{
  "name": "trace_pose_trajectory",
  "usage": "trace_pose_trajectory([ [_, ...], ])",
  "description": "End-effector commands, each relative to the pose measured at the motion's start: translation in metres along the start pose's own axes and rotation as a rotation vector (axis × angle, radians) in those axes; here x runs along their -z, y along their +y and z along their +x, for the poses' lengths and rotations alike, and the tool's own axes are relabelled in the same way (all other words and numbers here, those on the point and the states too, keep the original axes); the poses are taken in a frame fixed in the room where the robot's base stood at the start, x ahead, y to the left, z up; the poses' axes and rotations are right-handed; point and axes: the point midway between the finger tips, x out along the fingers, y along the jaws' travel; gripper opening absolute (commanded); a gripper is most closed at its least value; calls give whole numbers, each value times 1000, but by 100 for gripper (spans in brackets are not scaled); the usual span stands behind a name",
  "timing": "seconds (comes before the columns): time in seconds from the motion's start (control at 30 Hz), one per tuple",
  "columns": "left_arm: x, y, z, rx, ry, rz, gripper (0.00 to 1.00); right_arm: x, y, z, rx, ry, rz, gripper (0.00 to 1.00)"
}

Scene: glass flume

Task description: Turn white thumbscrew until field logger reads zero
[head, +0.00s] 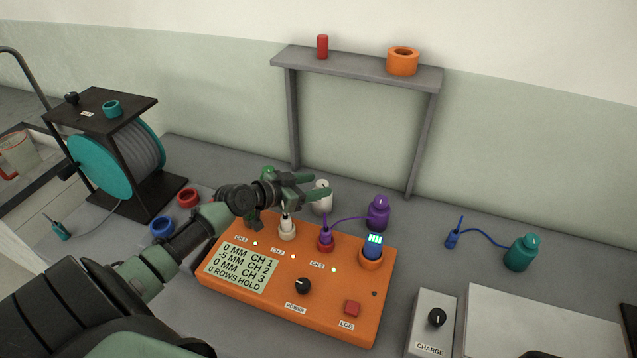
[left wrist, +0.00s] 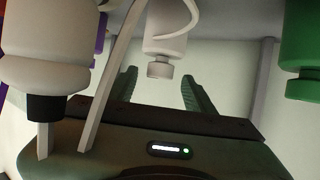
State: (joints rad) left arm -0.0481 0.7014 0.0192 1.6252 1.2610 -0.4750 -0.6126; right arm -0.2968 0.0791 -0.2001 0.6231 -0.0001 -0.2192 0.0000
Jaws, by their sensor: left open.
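The orange field logger (head: 325,318) stands on the bench; its screen (head: 242,267) reads 0 MM CH 1, -5 MM CH 2, 0 MM CH 3, 0 ROWS HOLD. A white sensor (head: 322,207) stands behind it; a white plug (head: 287,229) sits at its CH 2 socket. My left gripper (head: 313,188) is open at the sensor's top. In the left wrist view, the white thumbscrew (left wrist: 159,70) on the sensor (left wrist: 166,25) shows between the open fingers (left wrist: 159,92), with gaps on both sides. I cannot tell whether they are level with it. My right gripper is not in view.
A purple sensor (head: 377,215) stands right of the white one, and a green one (head: 268,172) left, partly hidden by my arm. A grey shelf (head: 355,67) stands behind; a cable reel (head: 88,165) is left.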

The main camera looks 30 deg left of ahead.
Motion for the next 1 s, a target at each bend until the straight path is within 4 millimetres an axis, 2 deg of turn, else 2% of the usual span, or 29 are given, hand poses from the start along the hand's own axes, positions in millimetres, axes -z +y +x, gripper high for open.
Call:
trace_pose_trajectory([
  [0.17, 0, 0, 15, 0, 0, -2, 53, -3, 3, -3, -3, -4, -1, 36],
  [0.43, 0, 1, 17, -1, -1, 0, 53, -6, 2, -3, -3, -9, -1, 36],
  [0.47, 0, 1, 17, -1, -1, 0, 51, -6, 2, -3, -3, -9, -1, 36],
  [0.6, 0, 0, 17, -1, -1, 0, 12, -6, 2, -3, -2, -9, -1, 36],
  [0.63, 0, 0, 17, -1, -1, 0, 3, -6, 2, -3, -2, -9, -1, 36],
  [0.67, 0, 0, 17, -1, -1, 0, 0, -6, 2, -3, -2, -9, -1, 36],
  [0.83, 2, 0, 16, 11, -2, -6, 0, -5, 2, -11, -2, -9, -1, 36],
  [1.0, 8, 2, 14, 76, -3, -37, 0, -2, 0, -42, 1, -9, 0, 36],
])
